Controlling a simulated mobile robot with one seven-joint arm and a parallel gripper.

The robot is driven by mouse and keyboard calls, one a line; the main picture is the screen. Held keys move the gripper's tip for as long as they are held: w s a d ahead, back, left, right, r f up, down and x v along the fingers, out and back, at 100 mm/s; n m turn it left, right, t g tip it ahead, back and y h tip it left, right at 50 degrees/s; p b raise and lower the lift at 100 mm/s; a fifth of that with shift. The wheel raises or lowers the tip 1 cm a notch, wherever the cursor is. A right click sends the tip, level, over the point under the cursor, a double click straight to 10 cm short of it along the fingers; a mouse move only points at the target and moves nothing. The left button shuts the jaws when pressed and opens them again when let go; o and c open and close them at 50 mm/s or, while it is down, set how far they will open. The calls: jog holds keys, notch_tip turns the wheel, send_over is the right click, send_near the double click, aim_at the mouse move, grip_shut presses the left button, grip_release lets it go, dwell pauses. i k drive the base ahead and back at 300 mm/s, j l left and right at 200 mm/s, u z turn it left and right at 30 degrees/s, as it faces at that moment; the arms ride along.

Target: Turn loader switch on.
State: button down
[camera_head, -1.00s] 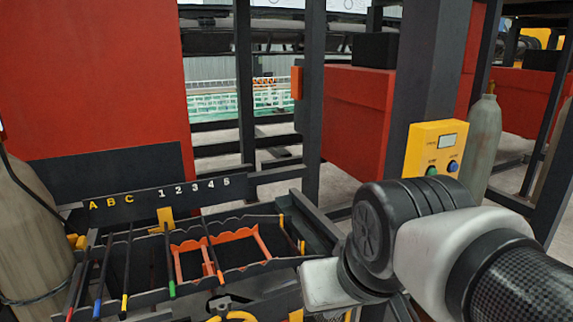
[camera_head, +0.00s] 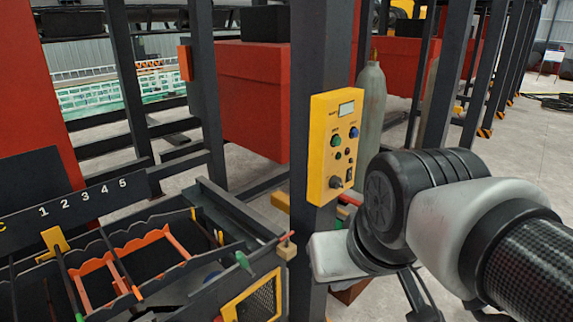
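A yellow control panel (camera_head: 320,168) is mounted on a dark upright post in the middle of the head view. It has a small display (camera_head: 346,108) at the top, green and blue buttons, a dark knob (camera_head: 335,182) low on its face, and a small black switch (camera_head: 348,174) beside the knob. The labels are too small to read, so I cannot tell which control is the loader switch or its state. My arm is at the right, its pale wrist link just below and right of the panel. My gripper's fingers do not show.
A rack (camera_head: 216,283) with orange holders and numbered slots stands at lower left. A yellow-framed mesh piece (camera_head: 250,300) sits at its near corner. The dark post (camera_head: 308,60) carries the panel. A gas cylinder (camera_head: 370,110) stands behind. Open floor (camera_head: 490,165) lies at right.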

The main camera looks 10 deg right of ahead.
aim_at(335, 181)
jog(key=z, duration=0.4)
jog(key=i+j+z, duration=0.15)
jog(key=z, duration=0.25)
jog(key=i+j+z, duration=0.35)
jog(key=k+l, duration=0.05)
jog(key=l, duration=0.05)
